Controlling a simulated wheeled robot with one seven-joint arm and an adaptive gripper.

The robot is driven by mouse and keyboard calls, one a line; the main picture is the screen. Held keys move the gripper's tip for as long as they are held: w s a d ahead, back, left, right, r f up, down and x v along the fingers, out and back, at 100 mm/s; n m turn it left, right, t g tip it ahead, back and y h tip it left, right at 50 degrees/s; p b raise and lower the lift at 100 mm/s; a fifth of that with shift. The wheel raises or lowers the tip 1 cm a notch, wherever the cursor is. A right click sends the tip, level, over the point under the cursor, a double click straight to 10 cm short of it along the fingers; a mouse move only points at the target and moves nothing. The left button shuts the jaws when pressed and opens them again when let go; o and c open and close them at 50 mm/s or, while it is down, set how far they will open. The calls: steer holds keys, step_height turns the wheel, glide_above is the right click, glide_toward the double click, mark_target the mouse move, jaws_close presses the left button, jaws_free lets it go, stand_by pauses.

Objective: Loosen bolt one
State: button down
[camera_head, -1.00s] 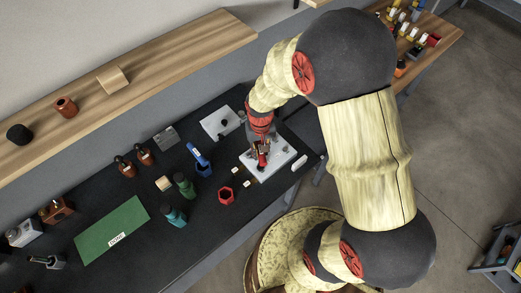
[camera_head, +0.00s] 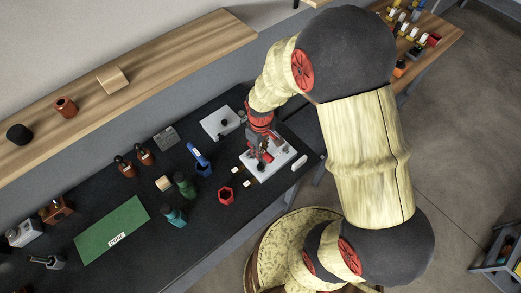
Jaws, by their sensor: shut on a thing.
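A pale plate (camera_head: 285,159) with small dark spots, which may be bolt heads or holes, lies near the right end of the black bench. My gripper (camera_head: 262,160) points down over the left half of this plate. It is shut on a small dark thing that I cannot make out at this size. My gripper and wrist cover part of the plate, so I cannot tell which bolt is under it or whether the held thing touches the plate.
A second pale plate (camera_head: 220,121) lies behind. A red hexagonal cup (camera_head: 226,195), a blue holder (camera_head: 204,169), a green bottle (camera_head: 185,185) and a teal bottle (camera_head: 174,216) stand to the left. A green mat (camera_head: 112,229) lies farther left.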

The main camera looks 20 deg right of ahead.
steer(key=shift+n, duration=0.4)
steer(key=n, duration=0.3)
steer(key=shift+n, duration=0.3)
steer(key=shift+n, duration=0.4)
steer(key=n, duration=0.3)
steer(key=n, duration=0.2)
steer(key=shift+n, duration=0.9)
